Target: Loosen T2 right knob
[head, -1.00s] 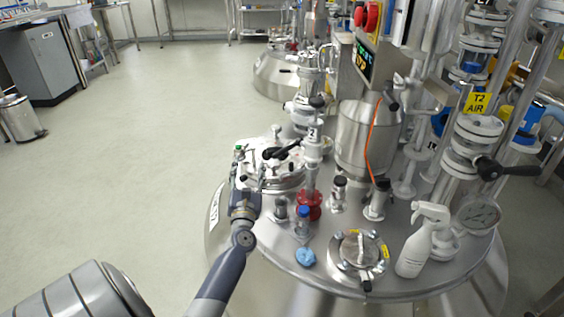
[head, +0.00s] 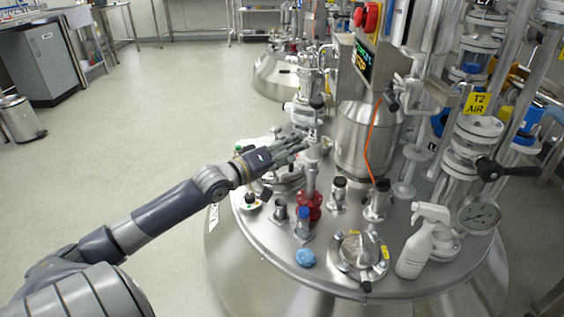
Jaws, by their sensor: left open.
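The steel reactor lid (head: 265,232) fills the middle of the head view. A round hatch (head: 290,186) with clamp knobs sits at its left rear, mostly hidden by my left gripper and forearm. A black-topped knob (head: 250,199) shows at the hatch's front left edge. A green-topped part (head: 238,149) shows behind my wrist. My left gripper (head: 304,143) is open over the hatch, its fingers pointing right toward the upright valve pipe. I cannot tell whether it touches anything. I cannot make out which knob is the T2 right knob. My right gripper is not in view.
A red-flanged pipe fitting (head: 309,206) stands close to the hatch. A steel vessel (head: 366,140) with an orange cable, a white spray bottle (head: 421,240), a blue cap (head: 305,257) and a smaller front hatch (head: 357,262) crowd the lid. Floor at left is open.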

